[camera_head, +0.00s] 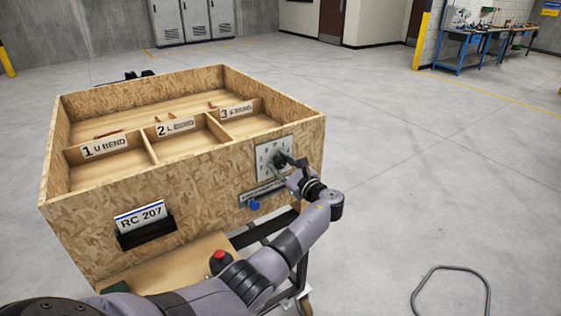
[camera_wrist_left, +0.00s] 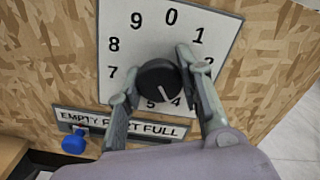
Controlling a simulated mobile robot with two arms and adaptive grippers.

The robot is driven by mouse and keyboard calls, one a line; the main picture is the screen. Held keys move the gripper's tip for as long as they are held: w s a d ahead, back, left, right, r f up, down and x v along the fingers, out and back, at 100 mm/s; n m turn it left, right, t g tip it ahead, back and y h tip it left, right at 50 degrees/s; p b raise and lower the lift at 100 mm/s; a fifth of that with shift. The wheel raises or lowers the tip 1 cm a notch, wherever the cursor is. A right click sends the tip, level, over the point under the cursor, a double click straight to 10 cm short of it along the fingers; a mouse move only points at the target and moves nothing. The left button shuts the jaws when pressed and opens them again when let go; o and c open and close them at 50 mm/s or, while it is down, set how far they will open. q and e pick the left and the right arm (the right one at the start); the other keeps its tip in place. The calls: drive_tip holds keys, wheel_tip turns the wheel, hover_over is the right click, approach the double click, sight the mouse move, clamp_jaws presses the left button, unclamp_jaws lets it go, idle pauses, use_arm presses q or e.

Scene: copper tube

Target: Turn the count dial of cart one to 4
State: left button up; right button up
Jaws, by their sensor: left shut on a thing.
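The count dial is a black round knob (camera_wrist_left: 158,80) on a white number plate (camera_wrist_left: 115,22) fixed to the front of the wooden cart box. The plate also shows in the head view (camera_head: 264,151). In the left wrist view a white pointer mark on the knob points down and slightly right, toward the 4. My left gripper (camera_wrist_left: 155,76) has one finger on each side of the knob and is shut on it. In the head view the gripper (camera_head: 284,163) covers part of the plate. The 3 and 6 are hidden by the fingers. My right gripper is not in view.
Below the plate is an EMPTY/PART/FULL strip (camera_wrist_left: 75,121) with a blue knob (camera_wrist_left: 74,144) near EMPTY. The cart box (camera_head: 75,230) carries an RC 207 card (camera_head: 141,217) and labelled compartments. A bent tube (camera_head: 452,268) lies on the floor to the right. Open floor surrounds the cart.

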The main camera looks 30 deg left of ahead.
use_arm(q)
drive_tip(key=shift+f, duration=0.15)
drive_tip(key=o, duration=1.2)
drive_tip(key=shift+c, duration=0.2)
drive_tip(key=v, duration=1.2)
